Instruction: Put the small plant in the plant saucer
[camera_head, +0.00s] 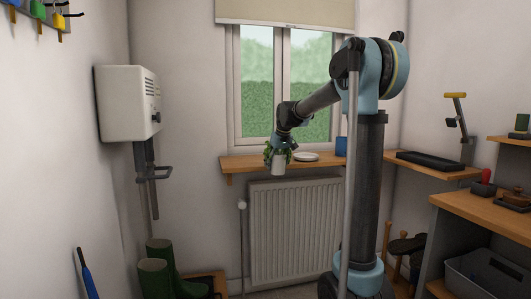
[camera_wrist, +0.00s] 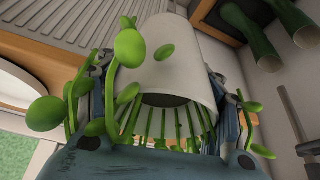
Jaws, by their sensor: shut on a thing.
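The small plant is a white pot (camera_head: 278,168) with green leaves. My gripper (camera_head: 280,149) is shut on it from above, and its leaves stick out around the fingers. In the wrist view the pot (camera_wrist: 185,55) fills the middle between the fingers, with leaves partly covering them. The pot hangs in front of the window shelf's edge, left of the saucer. The plant saucer (camera_head: 306,156) is a flat white dish on the shelf, apart from the pot; nothing shows in it. Part of the saucer (camera_wrist: 22,86) shows at the wrist view's left edge.
The wooden window shelf (camera_head: 238,163) also bears a blue container (camera_head: 341,146) right of the saucer. A radiator (camera_head: 295,225) is below it. Green boots (camera_head: 160,262) stand on the floor at left. A white wall box (camera_head: 128,103) hangs at left.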

